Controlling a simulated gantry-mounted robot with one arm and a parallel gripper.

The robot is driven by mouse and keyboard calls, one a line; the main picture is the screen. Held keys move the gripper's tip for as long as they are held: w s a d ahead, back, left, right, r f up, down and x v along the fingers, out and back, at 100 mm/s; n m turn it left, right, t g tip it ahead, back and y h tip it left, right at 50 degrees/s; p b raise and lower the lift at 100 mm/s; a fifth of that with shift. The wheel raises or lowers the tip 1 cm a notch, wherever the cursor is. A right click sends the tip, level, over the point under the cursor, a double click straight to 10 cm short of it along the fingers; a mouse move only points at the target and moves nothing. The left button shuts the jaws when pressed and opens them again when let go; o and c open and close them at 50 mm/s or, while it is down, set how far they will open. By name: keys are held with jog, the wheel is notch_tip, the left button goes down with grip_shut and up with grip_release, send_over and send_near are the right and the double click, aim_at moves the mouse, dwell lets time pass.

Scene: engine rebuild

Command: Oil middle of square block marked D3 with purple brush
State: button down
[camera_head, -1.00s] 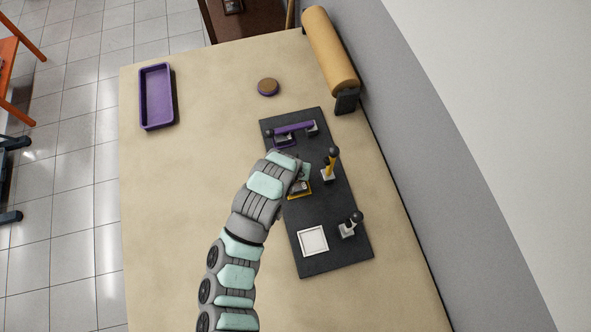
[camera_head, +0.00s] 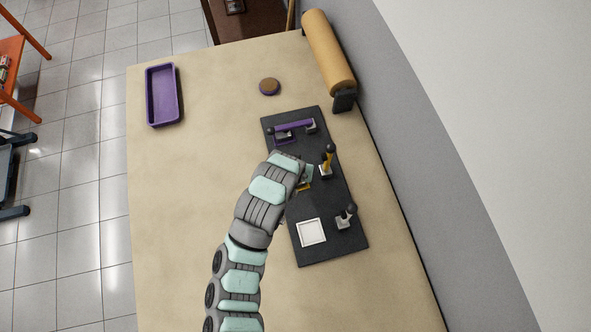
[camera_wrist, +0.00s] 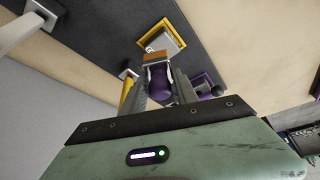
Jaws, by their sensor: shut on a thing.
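My gripper (camera_wrist: 158,70) is shut on the purple brush (camera_wrist: 158,86) in the wrist view. The brush's brown tip (camera_wrist: 155,58) points at the yellow square frame (camera_wrist: 170,27). A grey square block (camera_wrist: 160,40) with a pale mark sits in this frame; I cannot read the mark. The tip overlaps the block's near edge in the picture; I cannot tell whether they touch. In the head view my wrist mostly hides the yellow frame (camera_head: 304,187), and the fingers and brush are hidden.
The dark board (camera_head: 335,195) also carries a white square frame (camera_head: 311,232), an upright yellow lever (camera_head: 330,158), a white lever clamp (camera_head: 345,217) and a lowered purple lever (camera_head: 294,127).

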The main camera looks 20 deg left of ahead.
jog(key=shift+r+p, duration=0.45)
jog(key=shift+r, duration=0.55)
